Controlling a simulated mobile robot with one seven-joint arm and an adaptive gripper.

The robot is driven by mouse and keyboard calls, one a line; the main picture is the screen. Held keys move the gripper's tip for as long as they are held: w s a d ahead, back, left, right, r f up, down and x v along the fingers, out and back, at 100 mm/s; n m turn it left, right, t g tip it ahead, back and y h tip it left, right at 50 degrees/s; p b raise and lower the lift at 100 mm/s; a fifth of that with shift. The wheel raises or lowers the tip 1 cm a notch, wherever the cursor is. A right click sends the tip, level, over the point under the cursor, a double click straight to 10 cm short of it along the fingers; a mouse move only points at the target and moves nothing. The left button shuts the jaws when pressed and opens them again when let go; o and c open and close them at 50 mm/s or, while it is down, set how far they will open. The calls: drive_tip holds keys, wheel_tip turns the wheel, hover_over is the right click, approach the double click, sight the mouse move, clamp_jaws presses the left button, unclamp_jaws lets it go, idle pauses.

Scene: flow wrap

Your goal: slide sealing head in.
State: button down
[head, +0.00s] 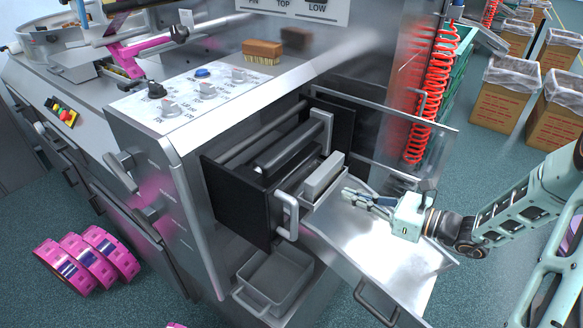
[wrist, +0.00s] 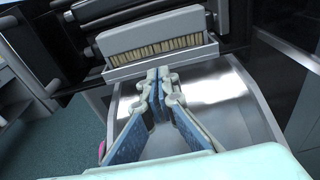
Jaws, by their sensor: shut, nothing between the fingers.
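What looks like the sealing head (head: 236,200) is a black-plated carriage with metal bars, standing out from the machine's open side. A pale U-shaped handle (head: 289,215) is on its front plate. At its right end, a pale grey block (head: 324,175) sits in a shallow metal tray (head: 322,200). In the wrist view the block (wrist: 155,38) has a row of tan bristles along its lower edge. My gripper (head: 348,195) is shut and empty, just right of the tray. In the wrist view its fingertips (wrist: 158,74) are at the tray's near edge; I cannot tell whether they touch.
An open metal door flap (head: 390,250) with a handle lies below my gripper. A clear guard panel (head: 440,150) and red coiled hose (head: 425,100) stand behind. A grey bin (head: 275,280) sits under the carriage. A wooden brush (head: 262,50) lies on the machine top.

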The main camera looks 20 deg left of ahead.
drive_tip(key=shift+r+b+x, duration=0.25)
drive_tip(key=shift+r+x, duration=0.1)
drive_tip(key=shift+x, duration=1.9)
drive_tip(key=shift+r+b+x, duration=0.3)
drive_tip(key=shift+r+x, duration=0.05)
drive_tip(key=shift+x, duration=1.9)
drive_tip(key=shift+r+b+x, duration=0.25)
drive_tip(key=shift+r+x, duration=0.1)
drive_tip(key=shift+x, duration=1.95)
drive_tip(key=shift+a, duration=0.2)
drive_tip(key=shift+r+b+x, duration=0.3)
drive_tip(key=shift+b+x, duration=0.05)
drive_tip(key=shift+x, duration=1.5)
drive_tip(key=shift+r+b+x, duration=0.3)
drive_tip(key=shift+b+x, duration=0.1)
drive_tip(key=shift+x, duration=1.45)
drive_tip(key=shift+r+b+x, duration=0.25)
drive_tip(key=shift+b+x, duration=0.1)
drive_tip(key=shift+x, duration=1.45)
drive_tip(key=p, duration=0.6)
approach(301, 173)
drive_tip(key=shift+s+d+r, duration=0.1)
drive_tip(key=shift+d+r, duration=0.1)
drive_tip(key=shift+d, duration=0.6)
drive_tip(key=shift+s+d, duration=0.2)
drive_tip(key=shift+d, duration=0.1)
drive_tip(key=shift+f, duration=0.1)
